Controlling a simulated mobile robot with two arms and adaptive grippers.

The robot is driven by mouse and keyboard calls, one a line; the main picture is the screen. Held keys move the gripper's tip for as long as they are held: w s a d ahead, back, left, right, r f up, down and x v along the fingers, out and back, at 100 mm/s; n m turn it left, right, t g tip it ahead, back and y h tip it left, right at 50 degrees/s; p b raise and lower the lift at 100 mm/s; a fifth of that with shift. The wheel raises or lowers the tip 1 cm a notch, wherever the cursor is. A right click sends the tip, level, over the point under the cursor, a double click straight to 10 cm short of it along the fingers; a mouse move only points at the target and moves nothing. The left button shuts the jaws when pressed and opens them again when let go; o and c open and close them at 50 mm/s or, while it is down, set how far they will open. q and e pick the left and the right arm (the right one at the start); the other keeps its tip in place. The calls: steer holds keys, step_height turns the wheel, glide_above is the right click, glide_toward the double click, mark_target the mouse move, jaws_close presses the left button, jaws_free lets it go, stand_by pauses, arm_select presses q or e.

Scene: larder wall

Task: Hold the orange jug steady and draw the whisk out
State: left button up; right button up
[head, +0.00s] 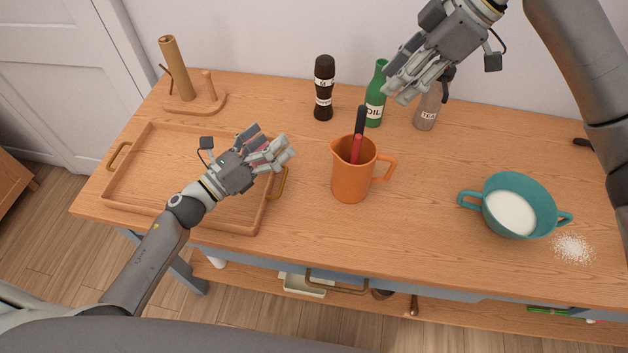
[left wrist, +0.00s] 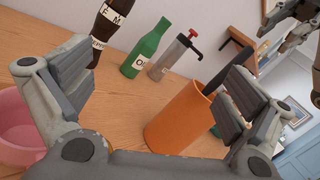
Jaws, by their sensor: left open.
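The orange jug (head: 350,182) stands upright on the table, its handle to the right; it also shows in the left wrist view (left wrist: 178,122). A black handle (head: 361,120) and a red handle (head: 356,149) stick up from its mouth. Which belongs to the whisk I cannot tell, as the lower ends are hidden inside. My left gripper (head: 278,150) is open and empty, left of the jug and apart from it. My right gripper (head: 402,88) is above and right of the jug, in front of the bottles; its fingers look spread and hold nothing visible.
A wooden tray (head: 150,205) lies left. A teal pot (head: 520,183) with white contents stands right. A pink container (left wrist: 18,135) shows in the left wrist view.

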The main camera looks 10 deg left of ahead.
mark_target(338, 170)
arm_select(q)
steer(key=s+d+f+m+g, duration=0.1)
steer(key=s+d+m, duration=0.1)
steer(key=d, duration=0.1)
steer(key=s+d+f+m+g+h, duration=0.1)
steer(key=s+d+f+m, duration=0.1)
steer(key=d+m, duration=0.1)
steer(key=s+d+f+m+g, duration=0.1)
steer(key=s+d+m, duration=0.1)
steer(key=d, duration=0.2)
steer(key=shift+d+f+h, duration=0.15)
steer(key=shift+d+h, duration=0.15)
steer(key=x, duration=1)
steer(key=shift+w+d+f, duration=0.15)
steer(key=shift+d, duration=0.05)
